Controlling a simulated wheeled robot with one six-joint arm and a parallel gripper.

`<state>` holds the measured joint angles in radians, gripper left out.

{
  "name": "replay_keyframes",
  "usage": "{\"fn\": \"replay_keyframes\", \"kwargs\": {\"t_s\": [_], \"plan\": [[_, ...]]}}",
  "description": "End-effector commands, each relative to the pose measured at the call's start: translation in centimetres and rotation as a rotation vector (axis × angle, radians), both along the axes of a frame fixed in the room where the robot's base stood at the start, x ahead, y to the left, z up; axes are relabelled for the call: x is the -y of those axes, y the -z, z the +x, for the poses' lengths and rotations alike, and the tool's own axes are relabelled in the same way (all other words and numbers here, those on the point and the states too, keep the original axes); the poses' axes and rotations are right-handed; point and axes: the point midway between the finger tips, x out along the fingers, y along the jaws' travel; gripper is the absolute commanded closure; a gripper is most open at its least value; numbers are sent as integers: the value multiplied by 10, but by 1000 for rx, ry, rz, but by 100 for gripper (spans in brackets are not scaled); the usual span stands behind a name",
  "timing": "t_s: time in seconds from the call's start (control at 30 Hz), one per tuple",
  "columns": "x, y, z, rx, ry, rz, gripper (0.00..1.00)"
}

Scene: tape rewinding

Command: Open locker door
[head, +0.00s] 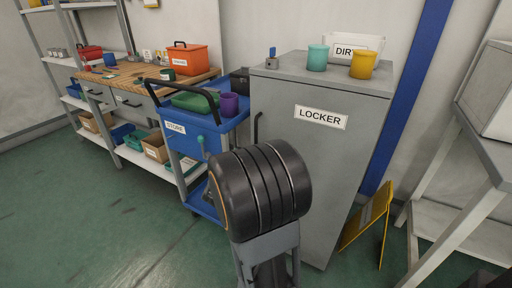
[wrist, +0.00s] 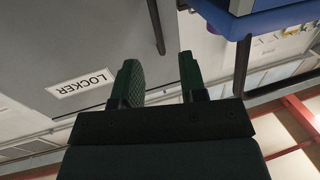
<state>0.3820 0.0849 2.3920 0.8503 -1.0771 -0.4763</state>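The grey locker (head: 300,170) stands in the middle of the head view, with a white LOCKER label (head: 320,117) on its front. Its door looks shut. A dark vertical bar handle (head: 257,128) is at the front's left edge, its lower part hidden by my arm. In the wrist view the locker front (wrist: 60,40) appears upside down, and the handle (wrist: 155,25) ends in the gap between my fingertips. My gripper (wrist: 158,62) is open with nothing clasped; I cannot tell how far the handle is in depth. My arm hides the gripper in the head view.
A blue cart (head: 180,120) marked STORE stands close to the locker's left. Cups and a DIRTY bin (head: 352,46) are on the locker top. A yellow floor sign (head: 368,217) is at its right. Green floor (head: 70,210) is clear at left.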

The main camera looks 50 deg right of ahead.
Motion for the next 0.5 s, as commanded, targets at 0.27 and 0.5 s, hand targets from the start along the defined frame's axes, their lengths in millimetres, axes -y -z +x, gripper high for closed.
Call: {"fn": "replay_keyframes", "kwargs": {"t_s": [0.27,0.5], "plan": [[39,5,11,3,33,-17,61],[81,6,31,1,31,-16,61]]}}
